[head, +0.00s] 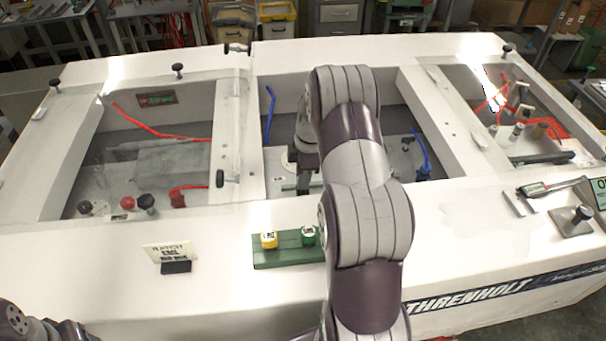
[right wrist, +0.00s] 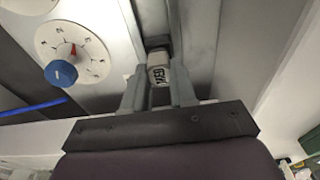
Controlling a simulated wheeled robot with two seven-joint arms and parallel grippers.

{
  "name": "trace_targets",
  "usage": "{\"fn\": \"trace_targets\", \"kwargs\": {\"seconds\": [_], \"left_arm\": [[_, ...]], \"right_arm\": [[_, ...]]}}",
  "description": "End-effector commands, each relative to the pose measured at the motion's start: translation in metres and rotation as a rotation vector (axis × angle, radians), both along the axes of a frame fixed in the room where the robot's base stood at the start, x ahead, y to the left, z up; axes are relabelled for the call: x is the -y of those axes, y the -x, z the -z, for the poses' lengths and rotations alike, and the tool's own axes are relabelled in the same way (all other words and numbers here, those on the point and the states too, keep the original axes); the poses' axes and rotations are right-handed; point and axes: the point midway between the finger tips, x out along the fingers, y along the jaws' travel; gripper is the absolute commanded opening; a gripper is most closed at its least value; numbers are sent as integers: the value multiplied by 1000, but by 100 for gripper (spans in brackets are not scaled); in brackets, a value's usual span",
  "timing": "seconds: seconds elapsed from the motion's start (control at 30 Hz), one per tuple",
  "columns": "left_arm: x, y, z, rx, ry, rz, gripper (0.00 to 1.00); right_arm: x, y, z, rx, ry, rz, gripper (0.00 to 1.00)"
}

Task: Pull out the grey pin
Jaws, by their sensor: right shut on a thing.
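My right gripper (head: 303,182) reaches down into the middle bay of the white machine. In the right wrist view its two fingers (right wrist: 158,84) are shut on a small grey-white cap with dark lettering, which looks like the grey pin (right wrist: 157,68). A dark block sits right behind the cap. I cannot tell how deep the pin sits. In the head view my arm and gripper hide the pin. Of my left arm only a part shows at the bottom left corner; its gripper is out of view.
A white dial with a blue knob (right wrist: 61,73) is beside the gripper. Bay walls (head: 420,100) and blue hoses (head: 422,150) surround my arm.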

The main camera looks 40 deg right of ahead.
Motion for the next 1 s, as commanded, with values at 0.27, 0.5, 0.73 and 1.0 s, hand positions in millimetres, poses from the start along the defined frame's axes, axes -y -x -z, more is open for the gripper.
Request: {"fn": "trace_targets", "kwargs": {"seconds": [0.27, 0.5, 0.73, 1.0], "left_arm": [[0, 0, -3, 0, 0, 0, 65], [0, 0, -4, 0, 0, 0, 65], [0, 0, -12, 0, 0, 0, 65], [0, 0, -21, 0, 0, 0, 65]], "right_arm": [[2, -2, -9, 8, 4, 0, 0], [1, -2, -9, 6, 3, 1, 0], [1, -2, -21, 6, 3, 0, 0], [1, -1, -35, 5, 3, 0, 0]]}}
